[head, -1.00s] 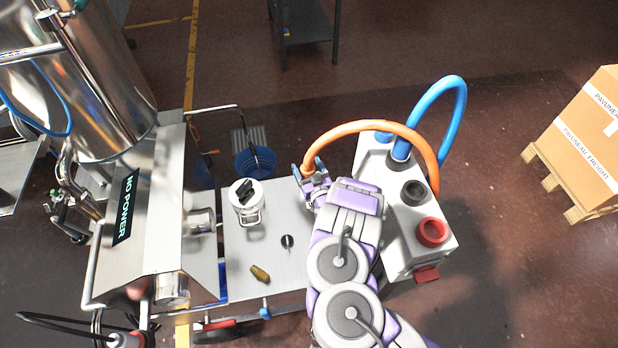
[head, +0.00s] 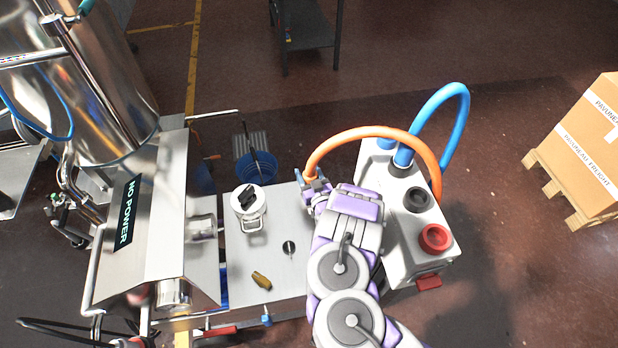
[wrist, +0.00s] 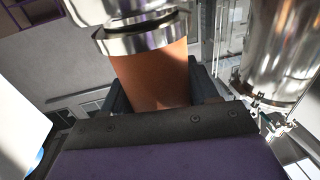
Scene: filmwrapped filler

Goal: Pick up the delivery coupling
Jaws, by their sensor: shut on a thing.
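My gripper (head: 312,182) is shut on the end of the orange hose (head: 365,133), which I take for the delivery coupling. In the wrist view the coupling is an orange-brown cylinder (wrist: 155,75) with a shiny metal collar (wrist: 140,38). It sits between the dark fingers of my gripper (wrist: 160,95). In the head view my gripper is over the right back part of the steel table, and the hose arches from it to the right, to the grey-white unit (head: 388,180). The fingers largely hide the held end in the head view.
A white-lidded canister (head: 249,205), a black knob (head: 289,247) and a brass piece (head: 261,281) are on the steel table (head: 265,232). The machine marked NO POWER (head: 128,210) stands left. A blue hose (head: 440,105) loops at right. A carton (head: 590,140) stands on a pallet far right.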

